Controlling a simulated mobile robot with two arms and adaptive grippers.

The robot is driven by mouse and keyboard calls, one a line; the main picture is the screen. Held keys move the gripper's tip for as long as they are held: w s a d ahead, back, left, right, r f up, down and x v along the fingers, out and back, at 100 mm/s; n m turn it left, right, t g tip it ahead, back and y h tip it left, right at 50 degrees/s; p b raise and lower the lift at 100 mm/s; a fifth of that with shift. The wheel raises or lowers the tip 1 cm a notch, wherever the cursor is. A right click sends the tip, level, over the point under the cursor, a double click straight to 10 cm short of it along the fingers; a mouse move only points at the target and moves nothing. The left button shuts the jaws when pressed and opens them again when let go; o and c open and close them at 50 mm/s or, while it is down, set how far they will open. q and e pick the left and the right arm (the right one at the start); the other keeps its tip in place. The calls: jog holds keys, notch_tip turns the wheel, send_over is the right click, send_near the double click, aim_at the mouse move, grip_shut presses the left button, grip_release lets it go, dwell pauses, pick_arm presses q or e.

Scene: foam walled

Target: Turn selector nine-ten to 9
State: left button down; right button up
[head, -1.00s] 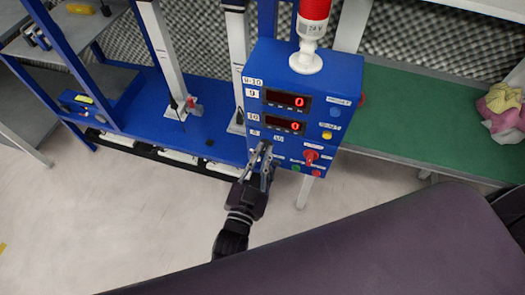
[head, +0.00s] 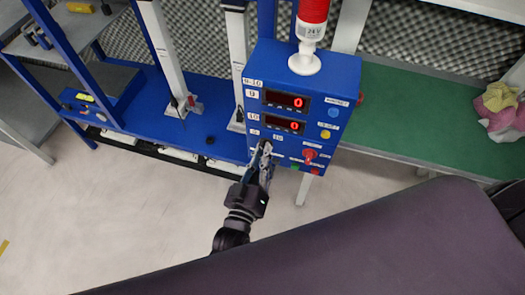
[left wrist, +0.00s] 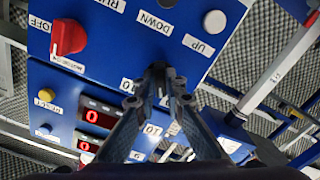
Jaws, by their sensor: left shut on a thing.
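The blue control box (head: 300,87) stands at the centre of the head view, with two red displays that each read 0. My left gripper (head: 264,147) is at its lower left and hides the selector there. In the left wrist view my left gripper (left wrist: 158,92) has its fingertips shut around a small dark selector knob (left wrist: 158,73) on the panel. Labels 10 (left wrist: 152,129) and 9 (left wrist: 137,155) show nearby, close to the fingers. The fingers cover most of the knob, so I cannot tell where it points. My right gripper is not in view.
A red lamp (head: 313,12) tops the box. A green bench (head: 410,115) lies right; the floor in front is clear.

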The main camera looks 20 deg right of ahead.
pick_arm(q)
jog(key=shift+f+n, duration=0.1)
jog(key=shift+n, duration=0.2)
jog(key=c, duration=2)
grip_release()
jog(key=shift+s, duration=0.1)
jog(key=v, duration=1.2)
